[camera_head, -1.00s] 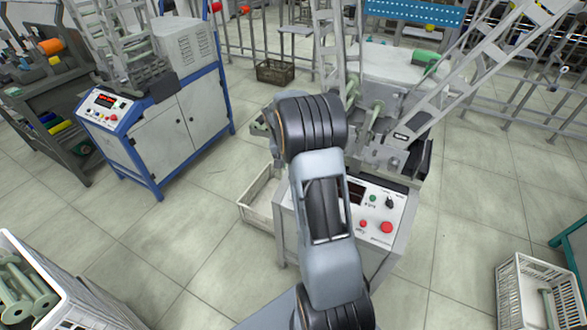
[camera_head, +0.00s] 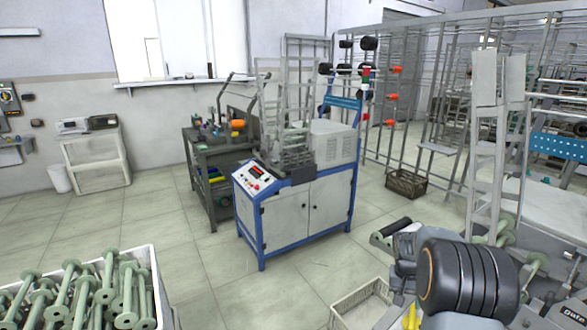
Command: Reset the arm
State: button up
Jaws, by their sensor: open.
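My arm shows at the lower right, with a black ribbed joint (camera_head: 468,280) in front of the winding machine there. My gripper cannot be made out; the arm's own joint and the machine parts crowd that corner. The task names no other object.
A blue-framed cabinet machine (camera_head: 300,212) stands mid-floor. A white crate (camera_head: 152,285) of green bobbins (camera_head: 75,300) is at the lower left. A pale crate (camera_head: 362,303) sits beside my arm. A brown basket (camera_head: 406,184) lies by the racks. The floor (camera_head: 190,250) between is clear.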

jog(key=s+a+r+n+t+p, duration=0.2)
jog(key=s+a+r+n+p, duration=0.1)
jog(key=s+a+r, duration=0.5)
jog(key=s+a+r+n+t+y+p, duration=0.1)
jog(key=s+a+r+n+t+p, duration=0.1)
jog(key=s+a+r+p, duration=0.3)
jog(key=s+a+r+t, duration=0.1)
jog(key=s+a+r, duration=0.3)
jog(key=a+r, duration=0.2)
notch_tip(320, 180, up, 3)
jog(key=shift+s+f+n+y+p, duration=0.15)
jog(key=shift+n+y+p, duration=0.15)
jog(key=shift+n+p, duration=0.1)
jog(key=shift+d, duration=0.1)
